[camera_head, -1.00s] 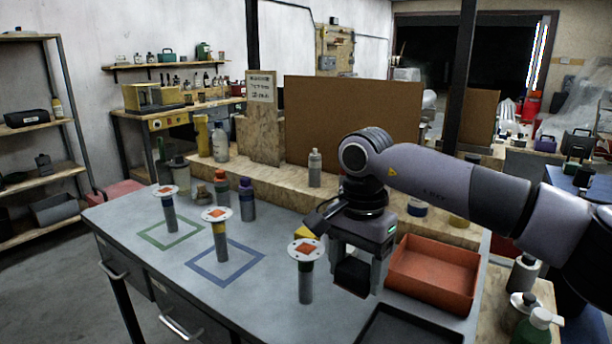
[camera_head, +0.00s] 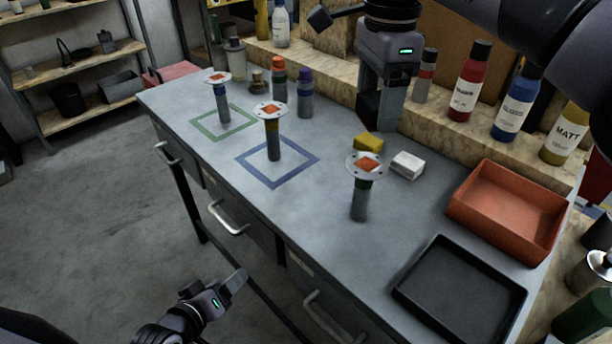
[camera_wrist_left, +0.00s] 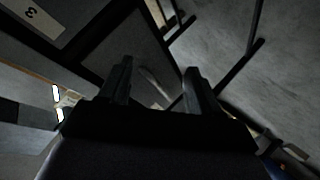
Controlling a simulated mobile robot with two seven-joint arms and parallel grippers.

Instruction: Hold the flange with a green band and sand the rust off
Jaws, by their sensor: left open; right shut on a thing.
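The flange with a green band (camera_head: 359,190) stands upright on the right part of the grey workbench, with an orange-brown rust patch on its white disc. A flange with a yellow band (camera_head: 273,125) stands in the blue square outline, and one with a blue band (camera_head: 221,95) in the green outline; both have rust patches. My right gripper (camera_head: 380,112) is shut on a dark block (camera_head: 369,108) above the bench's back side, behind the green-banded flange. My left gripper (camera_head: 235,284) is low in front of the bench, open and empty; its parted fingers (camera_wrist_left: 158,82) show in the left wrist view.
A yellow block (camera_head: 368,142) and a white block (camera_head: 407,164) lie behind the green-banded flange. An orange bin (camera_head: 510,212) and a black tray (camera_head: 458,292) are at right. Bottles line the back ledge. Drawer handles (camera_head: 228,219) stick out in front.

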